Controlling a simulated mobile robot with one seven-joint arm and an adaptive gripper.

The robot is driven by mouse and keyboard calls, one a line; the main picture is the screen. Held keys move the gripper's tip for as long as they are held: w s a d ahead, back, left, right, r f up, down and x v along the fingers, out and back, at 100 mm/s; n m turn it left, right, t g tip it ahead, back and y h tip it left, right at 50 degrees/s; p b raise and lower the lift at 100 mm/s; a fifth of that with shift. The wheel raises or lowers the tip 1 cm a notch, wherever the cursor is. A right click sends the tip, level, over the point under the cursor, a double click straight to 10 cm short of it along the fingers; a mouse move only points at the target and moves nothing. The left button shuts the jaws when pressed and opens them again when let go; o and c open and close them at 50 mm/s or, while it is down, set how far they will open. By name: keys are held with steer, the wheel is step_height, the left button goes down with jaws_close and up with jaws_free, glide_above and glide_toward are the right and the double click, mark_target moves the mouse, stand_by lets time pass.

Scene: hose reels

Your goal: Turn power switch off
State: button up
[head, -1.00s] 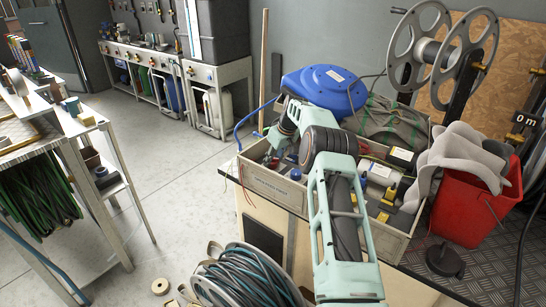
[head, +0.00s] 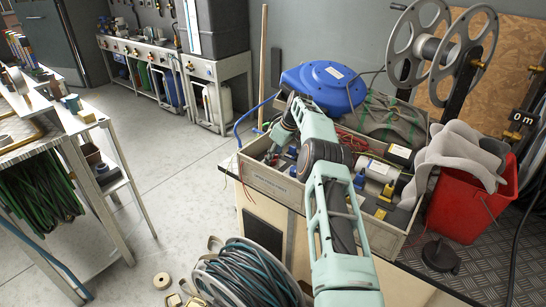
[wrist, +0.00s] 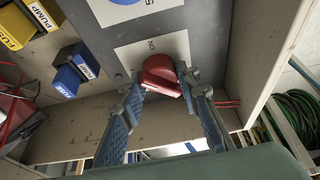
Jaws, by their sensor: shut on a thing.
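The power switch is a red rotary knob (wrist: 159,74) on a white label plate, fixed to a dark grey panel (wrist: 108,48). The lettering on the plate is turned in the wrist view and seems to read "ON". My gripper (wrist: 163,84) has its two blue-grey fingers on either side of the knob, shut on it. In the head view my arm reaches into the left part of the wooden crate (head: 272,184). There the knob and fingertips cannot be made out.
Blue (wrist: 74,69) and yellow blocks labelled "FUSE" and "PUMP" sit left of the switch. Crate walls stand close around my gripper. A blue hose reel (head: 325,86) is behind the crate, a red bucket (head: 462,212) to its right. Red wires lie nearby.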

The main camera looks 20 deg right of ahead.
steer(key=shift+a, duration=0.1)
steer(key=o, duration=1.1)
steer(key=shift+o, duration=0.2)
steer(key=v, duration=1.2)
